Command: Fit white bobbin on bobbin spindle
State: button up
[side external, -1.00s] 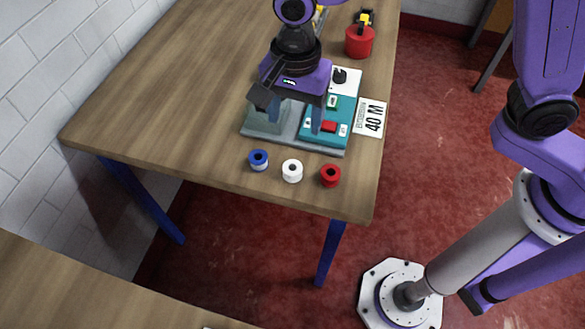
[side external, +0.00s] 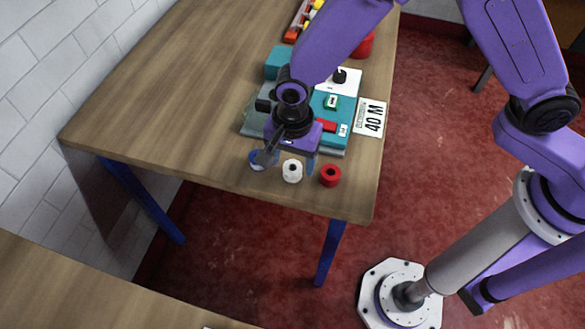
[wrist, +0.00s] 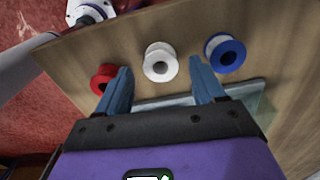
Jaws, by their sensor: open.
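The white bobbin (side external: 292,171) stands upright near the front edge of the table, between the blue and red bobbins. It also shows in the wrist view (wrist: 160,62), ahead of and between the fingertips. My gripper (side external: 289,165) is open and empty, just behind and above the white bobbin; in the wrist view its blue fingers (wrist: 157,75) are spread wider than the bobbin. I cannot tell their exact height above the table. A black knob-like post (side external: 340,75) stands on a white plate behind the teal machine (side external: 345,112); I cannot tell whether it is the bobbin spindle.
A "40 M" card (side external: 370,118) lies right of the machine. A red container (side external: 367,46) stands behind. The left of the table is clear.

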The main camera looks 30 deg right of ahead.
jog(key=shift+f, duration=1.3)
jog(key=c, duration=1.1)
jog(key=shift+r, duration=0.1)
jog(key=shift+c, duration=0.2)
